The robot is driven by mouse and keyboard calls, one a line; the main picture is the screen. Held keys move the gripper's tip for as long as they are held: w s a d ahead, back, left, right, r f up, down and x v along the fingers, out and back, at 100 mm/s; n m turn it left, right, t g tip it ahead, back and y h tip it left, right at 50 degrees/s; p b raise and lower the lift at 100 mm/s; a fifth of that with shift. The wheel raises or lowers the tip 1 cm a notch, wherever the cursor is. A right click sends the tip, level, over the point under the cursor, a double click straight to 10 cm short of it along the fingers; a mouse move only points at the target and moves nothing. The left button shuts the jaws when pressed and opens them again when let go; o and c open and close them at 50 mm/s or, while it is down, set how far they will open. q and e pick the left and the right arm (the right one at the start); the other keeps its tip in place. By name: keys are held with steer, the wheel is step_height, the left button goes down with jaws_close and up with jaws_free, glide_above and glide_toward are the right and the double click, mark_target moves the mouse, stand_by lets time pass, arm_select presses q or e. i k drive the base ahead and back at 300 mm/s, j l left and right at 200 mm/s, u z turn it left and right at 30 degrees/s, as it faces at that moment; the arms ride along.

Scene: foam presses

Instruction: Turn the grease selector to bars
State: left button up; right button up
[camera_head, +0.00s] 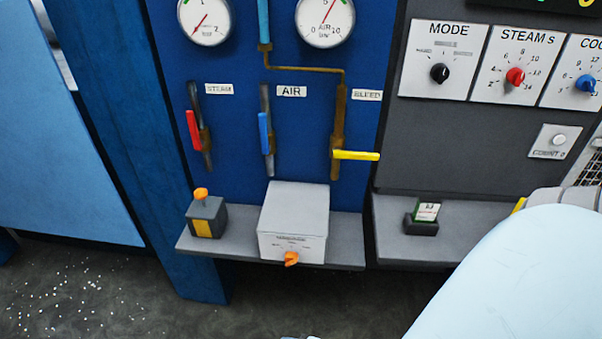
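A light grey box (293,210) stands on the shelf under the blue panel. Its front has small printed labels that are too small to read surely. A small orange knob (291,259) sits low on this front face and looks like the selector. I cannot tell clearly which label the knob points at. Nothing touches the box or the knob. A pale link of my own arm fills the lower right corner. Neither of my grippers can be made out.
A dark box with an orange top (201,195) stands left of the grey box on the shelf (345,240). Red (193,130), blue (264,132) and yellow (356,155) valve handles are above. A small card holder (421,226) stands on the right shelf. Space before the knob is clear.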

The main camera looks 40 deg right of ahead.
mark_target(291, 258)
steer(key=i+j+z, duration=0.15)
steer(key=j+z, duration=0.15)
steer(key=i+j+z, duration=0.1)
steer(key=j+z, duration=0.45)
steer(key=i+j+z, duration=0.2)
steer(key=j, duration=0.2)
steer(key=j+z, duration=0.15)
steer(key=j, duration=0.25)
steer(key=k, duration=0.05)
